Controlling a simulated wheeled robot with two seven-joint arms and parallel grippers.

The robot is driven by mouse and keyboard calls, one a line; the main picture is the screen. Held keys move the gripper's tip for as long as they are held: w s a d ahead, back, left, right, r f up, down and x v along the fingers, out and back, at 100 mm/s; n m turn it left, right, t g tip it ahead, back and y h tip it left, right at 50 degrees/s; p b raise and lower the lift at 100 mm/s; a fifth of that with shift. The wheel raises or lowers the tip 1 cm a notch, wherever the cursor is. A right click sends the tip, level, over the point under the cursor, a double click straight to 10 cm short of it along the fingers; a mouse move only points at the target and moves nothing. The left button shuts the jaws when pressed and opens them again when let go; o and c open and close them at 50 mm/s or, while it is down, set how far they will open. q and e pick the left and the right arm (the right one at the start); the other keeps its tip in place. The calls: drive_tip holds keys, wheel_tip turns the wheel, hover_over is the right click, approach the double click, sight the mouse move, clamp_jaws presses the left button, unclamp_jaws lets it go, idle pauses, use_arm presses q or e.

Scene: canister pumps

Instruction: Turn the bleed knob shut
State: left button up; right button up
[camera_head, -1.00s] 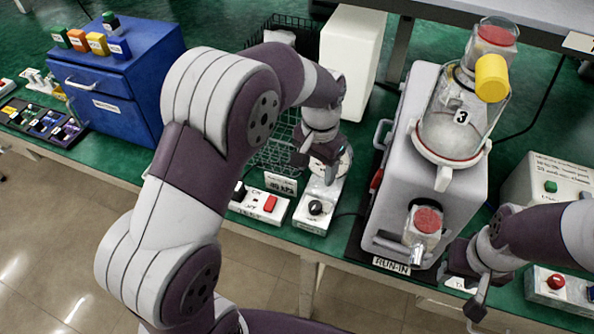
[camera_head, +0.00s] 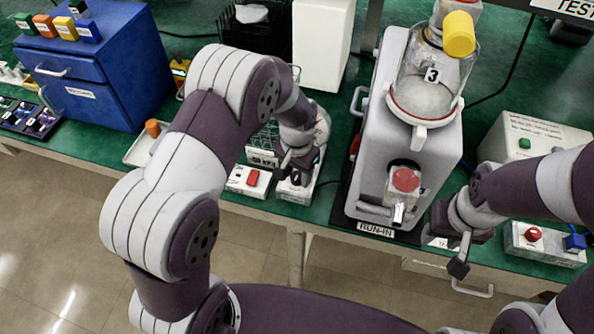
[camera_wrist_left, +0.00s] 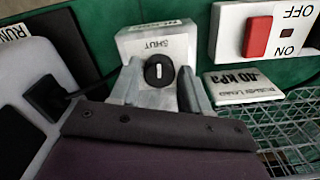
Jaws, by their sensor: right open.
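The bleed knob (camera_wrist_left: 159,70) is a round black knob with a white mark, on a pale box (camera_wrist_left: 140,38) lettered SHUT. The mark runs roughly up and down in the left wrist view. My left gripper (camera_wrist_left: 160,84) is open, its two grey fingers on either side of the knob with small gaps visible. Whether it touches the knob is unclear. In the head view my left gripper (camera_head: 294,164) is right above the box, partly covering the knob. My right gripper (camera_head: 460,264) is open and empty at the bench's front edge, right of the pump.
A red switch (camera_wrist_left: 259,36) and a pressure sign (camera_wrist_left: 243,86) are beside the box. A wire basket (camera_wrist_left: 285,125) is close by. A blue cabinet (camera_head: 115,85) stands at left.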

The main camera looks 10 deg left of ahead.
sight(297, 176)
use_arm(q)
drive_tip(key=c, duration=0.6)
drive_tip(key=shift+r+n+p, duration=0.15)
drive_tip(key=shift+n+p, duration=0.2)
drive_tip(key=shift+n, duration=0.25)
drive_tip(key=o, duration=1)
wheel_tip(297, 176, up, 13)
drive_tip(key=shift+f, duration=0.2)
